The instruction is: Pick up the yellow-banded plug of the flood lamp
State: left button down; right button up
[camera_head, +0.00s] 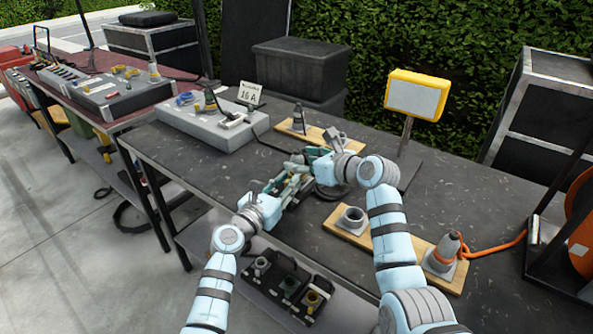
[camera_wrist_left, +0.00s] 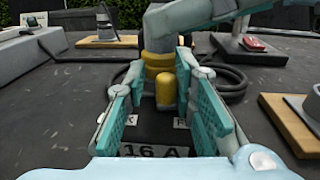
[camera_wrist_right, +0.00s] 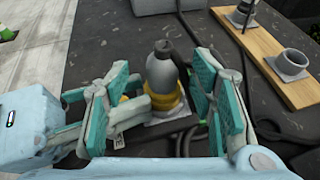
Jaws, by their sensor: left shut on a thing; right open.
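The yellow-banded plug (camera_wrist_right: 163,72) has a grey rounded body and stands upright over a wide yellow collar (camera_wrist_right: 168,102) on a square grey plate. My right gripper (camera_wrist_right: 165,95) is open, its fingers on either side of the plug, apart from it. In the head view, my left gripper (camera_head: 297,172) and my right gripper (camera_head: 312,160) meet and hide the plug.
A dark block labelled 16 A (camera_wrist_left: 155,148) lies low before the left wrist. A wooden board (camera_head: 385,235) carries a grey ring socket (camera_head: 352,218) and an orange-corded plug (camera_head: 446,248). A yellow flood lamp (camera_head: 415,95) stands behind. Black cable lies around the plug.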

aim_at(300, 156)
pick_arm(q)
jog(key=shift+a, duration=0.1)
pick_arm(e)
jog(key=shift+x, duration=0.9)
jog(key=shift+d, duration=0.1)
grip_shut()
jog(key=shift+r, duration=0.1)
pick_arm(q)
jog(key=shift+w, duration=0.1)
pick_arm(e)
notch_tip(300, 156, up, 10)
jog(key=shift+f, duration=0.1)
pick_arm(q)
jog(key=c, duration=1.3)
grip_release()
